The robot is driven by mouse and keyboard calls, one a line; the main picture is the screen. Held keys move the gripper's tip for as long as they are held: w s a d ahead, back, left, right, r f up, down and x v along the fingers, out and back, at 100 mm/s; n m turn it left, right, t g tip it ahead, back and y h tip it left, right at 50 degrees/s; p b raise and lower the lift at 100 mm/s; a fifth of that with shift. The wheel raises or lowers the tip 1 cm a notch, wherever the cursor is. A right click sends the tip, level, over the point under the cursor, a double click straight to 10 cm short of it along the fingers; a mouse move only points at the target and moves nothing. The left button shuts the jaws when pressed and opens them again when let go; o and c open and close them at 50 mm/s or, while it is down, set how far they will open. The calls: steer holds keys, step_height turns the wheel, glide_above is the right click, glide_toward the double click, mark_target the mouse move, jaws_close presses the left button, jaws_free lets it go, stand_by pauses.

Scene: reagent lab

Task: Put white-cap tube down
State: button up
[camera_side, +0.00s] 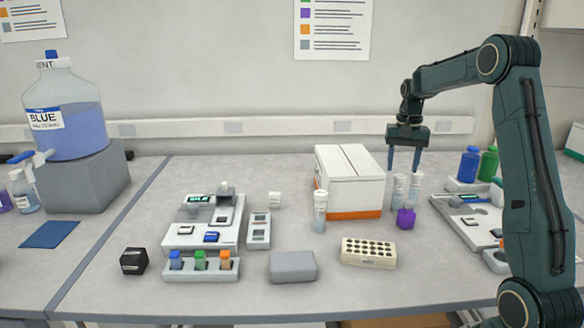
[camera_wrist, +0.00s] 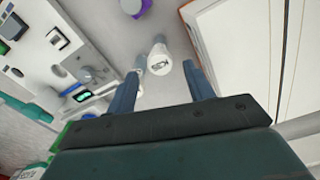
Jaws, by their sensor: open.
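My gripper (camera_side: 403,172) points down at the right of the bench, its two blue fingers apart. Below and around its fingertips stand clear tubes with white caps, one at the left (camera_side: 398,188) and one at the right (camera_side: 414,190). In the wrist view one white-capped tube (camera_wrist: 158,60) stands upright between the fingers, with no clear contact. Another is partly hidden beside the left finger. Another white-capped tube (camera_side: 320,212) stands alone farther left.
A white box with an orange base (camera_side: 346,180) stands close left of my gripper. A cream tube rack (camera_side: 368,253) and a grey block (camera_side: 292,266) lie in front. Instruments (camera_side: 478,226) and blue and green bottles (camera_side: 469,165) stand at right.

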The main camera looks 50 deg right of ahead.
step_height(320, 180, up, 7)
stand_by(0.4)
steer(key=shift+r, duration=0.1)
stand_by(0.3)
